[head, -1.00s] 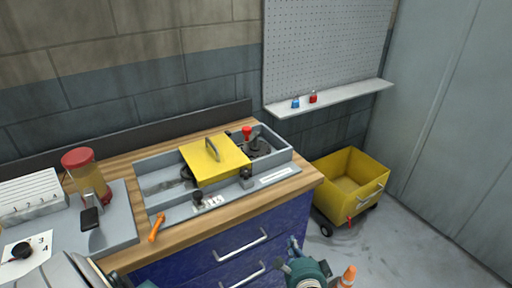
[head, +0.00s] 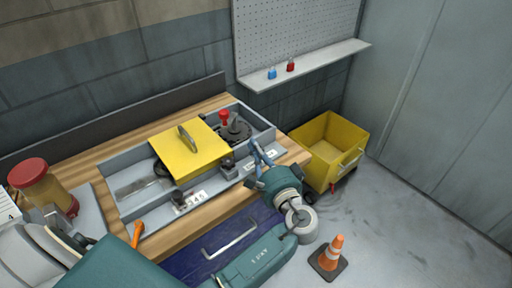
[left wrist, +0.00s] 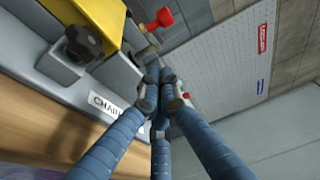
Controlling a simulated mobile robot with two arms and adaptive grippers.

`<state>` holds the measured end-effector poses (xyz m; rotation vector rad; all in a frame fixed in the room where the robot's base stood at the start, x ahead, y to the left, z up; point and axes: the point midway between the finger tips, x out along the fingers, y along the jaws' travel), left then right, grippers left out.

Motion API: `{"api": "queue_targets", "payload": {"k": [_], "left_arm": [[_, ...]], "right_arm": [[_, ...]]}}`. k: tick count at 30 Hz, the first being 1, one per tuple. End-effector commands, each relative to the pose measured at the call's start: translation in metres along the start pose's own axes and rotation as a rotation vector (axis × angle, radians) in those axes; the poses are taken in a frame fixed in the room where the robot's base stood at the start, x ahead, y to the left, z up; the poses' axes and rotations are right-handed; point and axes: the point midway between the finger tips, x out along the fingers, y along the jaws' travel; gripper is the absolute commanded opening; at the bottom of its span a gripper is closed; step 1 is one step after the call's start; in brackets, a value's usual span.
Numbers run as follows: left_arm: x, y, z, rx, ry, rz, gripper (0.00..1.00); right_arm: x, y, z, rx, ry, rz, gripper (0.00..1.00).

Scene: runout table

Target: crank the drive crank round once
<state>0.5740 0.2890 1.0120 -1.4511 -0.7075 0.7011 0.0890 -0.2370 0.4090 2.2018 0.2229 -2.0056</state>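The drive crank (head: 239,129) is a dark round disc with a red knob (head: 224,115), set in the right end of the grey runout table (head: 266,121). The red knob also shows at the top of the left wrist view (left wrist: 164,18). My left gripper (head: 256,150) is at the table's front right side, in front of the crank and apart from it. In the left wrist view its blue fingers (left wrist: 159,76) run together at the tips with nothing between them; the knob is beyond them. My right gripper is not in view.
A yellow cover (head: 185,158) with a handle sits left of the crank. A dark knob (head: 228,163) stands on the front panel near my gripper. An orange-handled tool (head: 137,234) lies at the front left. A yellow cart (head: 325,142) and a traffic cone (head: 332,251) stand on the floor.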

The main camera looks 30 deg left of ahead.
Motion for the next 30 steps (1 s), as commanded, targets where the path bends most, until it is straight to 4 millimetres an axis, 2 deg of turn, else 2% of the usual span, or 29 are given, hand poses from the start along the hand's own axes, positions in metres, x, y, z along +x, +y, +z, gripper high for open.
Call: {"api": "queue_targets", "payload": {"k": [1,6,12,18,30], "left_arm": [[0.013,-0.006,0.000,0.002,-0.002,-0.004,0.00],[0.049,-0.005,0.000,0.003,-0.001,-0.003,0.00],[0.071,-0.003,0.019,0.003,0.000,0.000,0.00],[0.080,0.000,0.028,0.000,0.001,0.002,0.00],[0.080,0.001,0.029,0.001,0.004,0.001,0.00]], "right_arm": [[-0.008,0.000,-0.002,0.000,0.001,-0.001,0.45],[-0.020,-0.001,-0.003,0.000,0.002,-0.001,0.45],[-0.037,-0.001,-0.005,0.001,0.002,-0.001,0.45],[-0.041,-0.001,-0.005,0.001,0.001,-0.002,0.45],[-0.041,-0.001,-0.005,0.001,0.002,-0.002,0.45]]}}
